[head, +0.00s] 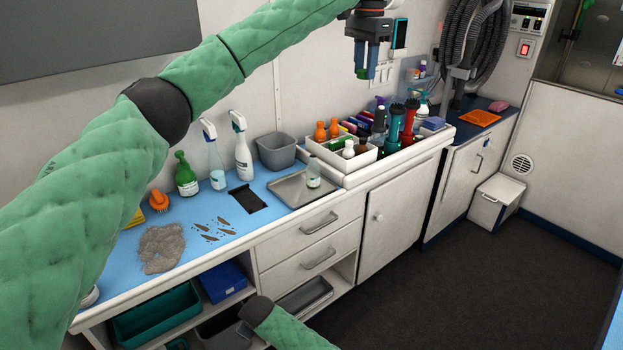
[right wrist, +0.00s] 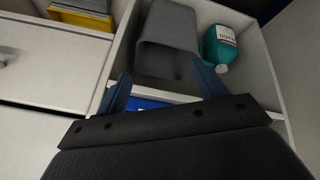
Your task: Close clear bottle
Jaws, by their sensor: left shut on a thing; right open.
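A small clear bottle (head: 313,176) with a pale label stands upright on a grey metal tray (head: 290,192) on the blue counter. It is too small to tell whether its top is capped. My left gripper (head: 366,74) is high above the counter, up and to the right of the bottle, fingers pointing down. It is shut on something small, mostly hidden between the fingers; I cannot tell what. My right gripper is low by the open shelf under the counter; its fingers (right wrist: 162,90) are apart and empty in the right wrist view.
Spray bottles (head: 242,148), a grey bin (head: 276,150) and an orange brush (head: 158,200) stand on the counter. A white organizer (head: 345,165) with several bottles is right of the tray. Hair (head: 162,248) lies at left. The right wrist view shows a shelf with a teal bottle (right wrist: 219,46).

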